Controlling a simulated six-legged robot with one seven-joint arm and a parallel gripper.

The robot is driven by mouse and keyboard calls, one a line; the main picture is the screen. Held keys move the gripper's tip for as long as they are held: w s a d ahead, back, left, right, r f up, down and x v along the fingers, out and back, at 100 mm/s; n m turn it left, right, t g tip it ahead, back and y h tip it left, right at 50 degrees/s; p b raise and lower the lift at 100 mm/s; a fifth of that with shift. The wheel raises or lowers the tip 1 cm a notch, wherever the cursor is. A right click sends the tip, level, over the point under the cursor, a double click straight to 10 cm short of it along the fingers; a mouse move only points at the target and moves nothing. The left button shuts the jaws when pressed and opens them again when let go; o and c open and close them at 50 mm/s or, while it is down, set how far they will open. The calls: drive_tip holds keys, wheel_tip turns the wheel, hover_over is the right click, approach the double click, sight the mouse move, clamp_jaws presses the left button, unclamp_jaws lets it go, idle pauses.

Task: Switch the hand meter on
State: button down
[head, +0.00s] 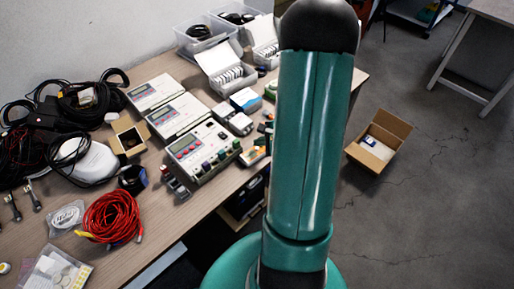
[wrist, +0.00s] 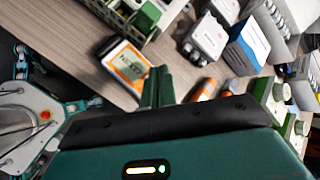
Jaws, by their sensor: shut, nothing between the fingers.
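A small orange-edged device with a pale label or screen (wrist: 126,64) lies near the bench edge in the wrist view; it looks like the hand meter, but I cannot be sure. Its switch cannot be made out. In the head view my teal arm hides the gripper.
Bench instruments (head: 203,150) stand close behind, with white boxes (wrist: 207,38) and a blue box (wrist: 248,46) nearby. Orange cylinders (wrist: 206,90) lie right of the fingers. Red cable (head: 112,216) is at left. An open carton (head: 385,130) sits on the floor.

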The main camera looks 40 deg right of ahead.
sight(260, 151)
drive_tip(key=shift+r, duration=2.5)
drive_tip(key=a+r+n+g+y, duration=0.1)
drive_tip(key=a+r+n+g, duration=0.1)
drive_tip(key=a+r+n, duration=0.65)
drive_tip(key=a+r+n+g+y, duration=0.15)
drive_tip(key=a+r+n, duration=0.35)
drive_tip(key=a, duration=0.6)
drive_tip(key=s+a+r+n+h, duration=0.4)
drive_tip(key=s+a+r+n, duration=0.3)
drive_tip(key=s+r+n, duration=0.2)
drive_tip(key=shift+s+a+r+n, duration=0.3)
drive_tip(key=shift+a+r+n, duration=0.1)
drive_tip(key=shift+r+n, duration=0.55)
